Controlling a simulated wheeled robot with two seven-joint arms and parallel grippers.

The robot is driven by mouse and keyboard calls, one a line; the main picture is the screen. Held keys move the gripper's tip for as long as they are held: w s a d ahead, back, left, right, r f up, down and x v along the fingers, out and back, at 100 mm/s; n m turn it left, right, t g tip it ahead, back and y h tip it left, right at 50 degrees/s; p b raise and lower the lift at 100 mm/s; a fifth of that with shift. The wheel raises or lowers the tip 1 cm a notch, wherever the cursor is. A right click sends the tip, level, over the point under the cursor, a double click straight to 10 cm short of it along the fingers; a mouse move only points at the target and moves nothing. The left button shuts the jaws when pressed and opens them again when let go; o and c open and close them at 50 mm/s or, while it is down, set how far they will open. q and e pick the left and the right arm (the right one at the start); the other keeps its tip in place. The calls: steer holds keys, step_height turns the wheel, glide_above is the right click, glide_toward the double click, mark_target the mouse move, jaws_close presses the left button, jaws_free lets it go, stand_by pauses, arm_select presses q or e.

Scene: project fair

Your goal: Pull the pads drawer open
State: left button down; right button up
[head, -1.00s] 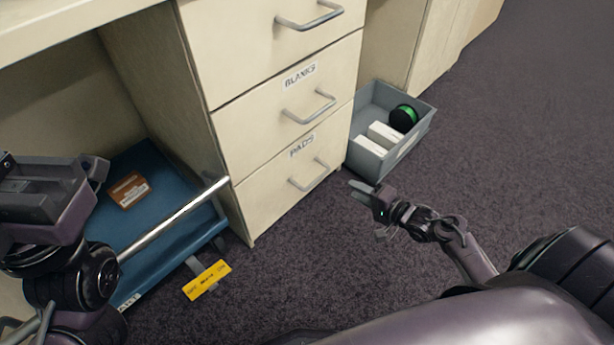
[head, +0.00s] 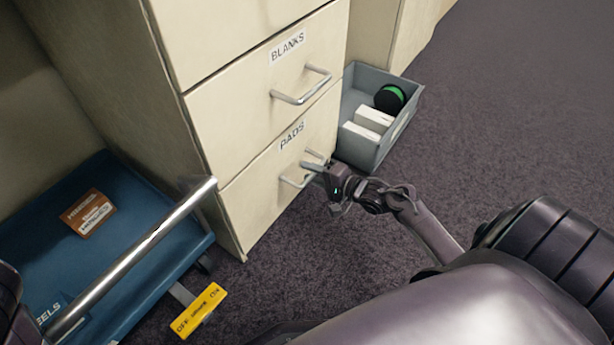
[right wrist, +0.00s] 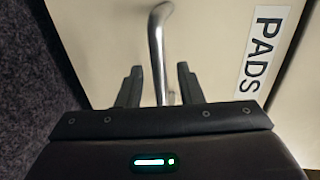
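The pads drawer (head: 262,192) is the lowest drawer of the cream cabinet, with a "PADS" label, and its front looks flush with the cabinet. Its metal bar handle (head: 290,181) is partly hidden by my right gripper (head: 310,160) in the head view. In the right wrist view the handle (right wrist: 158,50) runs between the two open fingers of my right gripper (right wrist: 159,85), with a gap on each side. The "PADS" label (right wrist: 262,48) is to the right there. My left gripper is out of the head view; only a dark bit of my left arm shows at the lower left edge.
The blanks drawer (head: 240,95) above is shut. A grey bin (head: 360,87) with white boxes and a green-black spool stands right of the cabinet. A blue cart (head: 140,225) with a metal handle bar and a brown box is at left.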

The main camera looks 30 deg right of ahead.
steer(key=shift+x, duration=0.75)
jaws_close()
